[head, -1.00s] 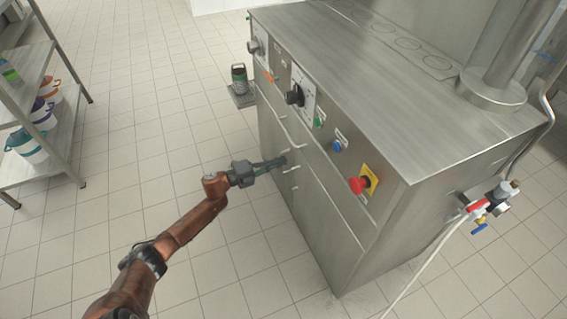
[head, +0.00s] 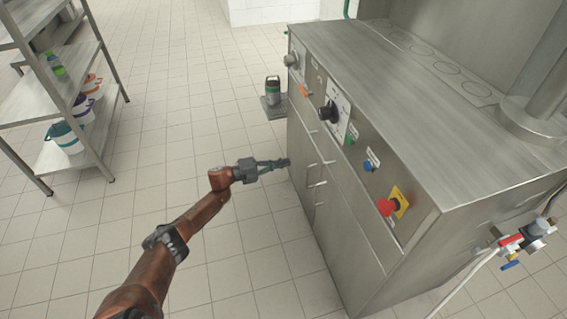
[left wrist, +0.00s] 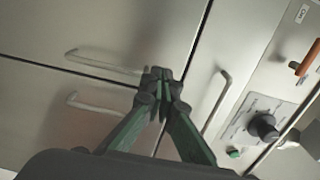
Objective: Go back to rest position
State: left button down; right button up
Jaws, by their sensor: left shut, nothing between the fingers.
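My left gripper (head: 284,162) is shut and empty. In the head view it reaches from the left toward the front of the steel cup filler machine (head: 440,110), close to its cabinet doors. In the left wrist view the closed green fingertips (left wrist: 161,76) appear in front of the doors, between two bar handles on the left, an upper one (left wrist: 105,62) and a lower one (left wrist: 100,104), and one handle (left wrist: 216,104) on the right. I cannot tell a gap from contact. My right gripper is not in view.
The machine front carries a red emergency button (head: 388,207), a blue button (head: 368,166) and a black knob (head: 328,113). A foot pedal (head: 273,98) stands on the floor beyond. A shelf (head: 75,140) with buckets is at left. The tiled floor (head: 180,120) between is clear.

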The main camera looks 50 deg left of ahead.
pick_arm(q)
jog(key=shift+a+r, duration=0.1)
jog(key=shift+a, duration=0.25)
